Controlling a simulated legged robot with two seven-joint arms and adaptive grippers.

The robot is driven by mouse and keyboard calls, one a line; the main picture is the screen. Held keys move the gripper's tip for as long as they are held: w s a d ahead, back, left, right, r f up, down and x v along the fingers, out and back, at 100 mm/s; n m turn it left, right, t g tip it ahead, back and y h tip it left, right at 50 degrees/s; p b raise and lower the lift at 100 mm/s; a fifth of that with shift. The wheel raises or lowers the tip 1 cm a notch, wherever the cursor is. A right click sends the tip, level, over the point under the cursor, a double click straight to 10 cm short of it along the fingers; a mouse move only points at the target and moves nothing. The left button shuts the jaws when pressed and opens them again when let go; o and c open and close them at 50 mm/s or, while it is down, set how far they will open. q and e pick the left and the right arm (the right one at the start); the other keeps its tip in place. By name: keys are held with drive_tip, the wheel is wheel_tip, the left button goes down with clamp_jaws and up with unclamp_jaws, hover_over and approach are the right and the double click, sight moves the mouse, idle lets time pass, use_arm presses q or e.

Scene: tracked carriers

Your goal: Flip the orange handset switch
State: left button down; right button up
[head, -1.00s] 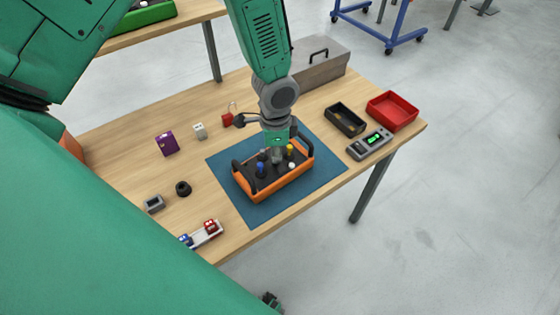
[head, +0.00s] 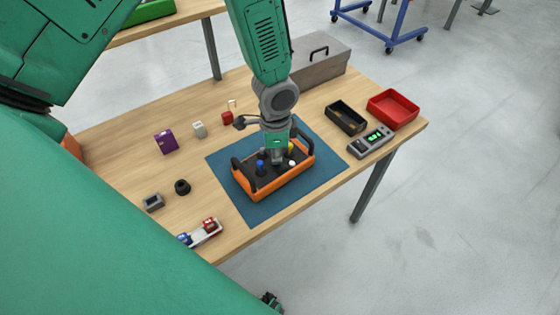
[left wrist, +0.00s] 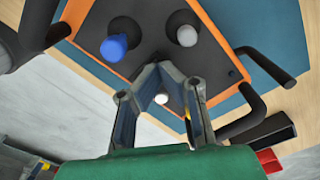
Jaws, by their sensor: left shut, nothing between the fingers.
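The orange handset (head: 290,187) is an orange-sided box with a black top and black end handles. It lies on the blue mat (head: 325,150). Its top carries a blue knob (head: 260,165), a yellow knob (head: 291,147) and a white button (head: 292,163). In the left wrist view the blue knob (left wrist: 115,46) and a grey-white knob (left wrist: 186,33) show beyond the fingertips. My left gripper (head: 277,160) is shut and empty, pointing down over the middle of the top. Its fingertips (left wrist: 158,70) hide part of the panel. I cannot tell whether they touch a switch.
A black tray (head: 333,122), a red tray (head: 374,110) and a grey meter with a green display (head: 358,150) stand to the right. A grey toolbox (head: 318,74) stands behind. A purple box (head: 165,142) and small parts lie left. The mat's front is bare.

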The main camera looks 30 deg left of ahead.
use_arm(q)
wheel_tip(320, 180, up, 7)
drive_tip(key=p, duration=0.6)
idle(0.3)
idle(0.4)
